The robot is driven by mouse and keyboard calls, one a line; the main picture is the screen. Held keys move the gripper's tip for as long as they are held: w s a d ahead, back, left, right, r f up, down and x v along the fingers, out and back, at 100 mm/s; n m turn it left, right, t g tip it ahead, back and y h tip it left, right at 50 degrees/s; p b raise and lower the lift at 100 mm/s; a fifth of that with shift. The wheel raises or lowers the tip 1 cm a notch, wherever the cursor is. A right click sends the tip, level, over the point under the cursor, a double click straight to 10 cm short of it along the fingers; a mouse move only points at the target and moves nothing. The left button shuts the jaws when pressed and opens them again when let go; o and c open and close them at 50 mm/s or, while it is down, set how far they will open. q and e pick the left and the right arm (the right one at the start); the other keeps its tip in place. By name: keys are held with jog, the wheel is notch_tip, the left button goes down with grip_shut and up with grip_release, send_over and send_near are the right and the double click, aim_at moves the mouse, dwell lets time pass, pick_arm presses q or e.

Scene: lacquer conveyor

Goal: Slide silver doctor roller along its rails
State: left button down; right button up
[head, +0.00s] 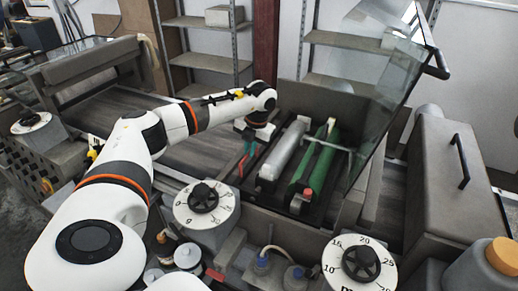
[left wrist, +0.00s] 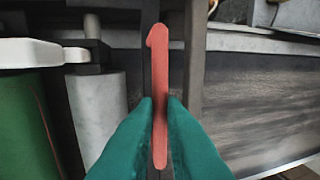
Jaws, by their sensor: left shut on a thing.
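The silver doctor roller (head: 283,152) lies in the open machine bay, left of and roughly parallel to the green roller (head: 321,160). In the left wrist view the silver roller (left wrist: 100,110) shows beside the green one (left wrist: 28,125) at the left. My left gripper (head: 246,164) is at the left side of the bay, beside the silver roller. Its teal fingers (left wrist: 160,125) are shut on a slim red handle (left wrist: 160,60). How the handle joins the roller cannot be made out. My right gripper is not in view.
A raised glass guard (head: 385,90) stands right of the rollers. Dial knobs (head: 204,198) and (head: 362,262) sit on the front. A dark conveyor bed (head: 110,112) lies behind my left arm.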

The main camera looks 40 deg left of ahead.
pick_arm(q)
jog(key=shift+a+r, duration=0.15)
jog(key=shift+a, duration=0.05)
jog(key=c, duration=1.8)
grip_release()
jog(key=o, duration=0.3)
jog(key=shift+s+a, duration=0.15)
jog(key=shift+a, duration=0.05)
jog(key=shift+d+r, duration=0.25)
jog(key=shift+r, duration=0.05)
notch_tip(320, 180, up, 11)
jog(key=d+b, duration=0.1)
jog(key=b, duration=0.1)
jog(key=shift+w+d+b, duration=0.35)
jog(key=shift+b, duration=0.05)
